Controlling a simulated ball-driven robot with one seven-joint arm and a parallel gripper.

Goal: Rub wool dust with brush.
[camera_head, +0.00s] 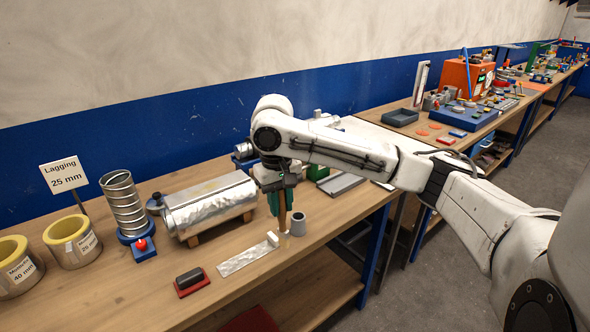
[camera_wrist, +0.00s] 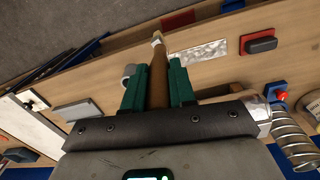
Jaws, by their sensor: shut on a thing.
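My gripper (camera_head: 282,200) has green fingers and points down over the front part of the bench. It is shut on a brown brush (camera_head: 282,219), whose tapering shaft hangs down between the fingers. The wrist view shows the brush (camera_wrist: 160,75) between both green fingers, with a pale part at its far end. The brush end is close to the bench top, beside a silver foil strip (camera_head: 240,261); I cannot tell whether it touches. A small white block (camera_head: 272,239) is at the strip's right end. I cannot make out any wool dust.
A black block on a red base (camera_head: 191,282) sits front left. Bare wood lies left of it.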

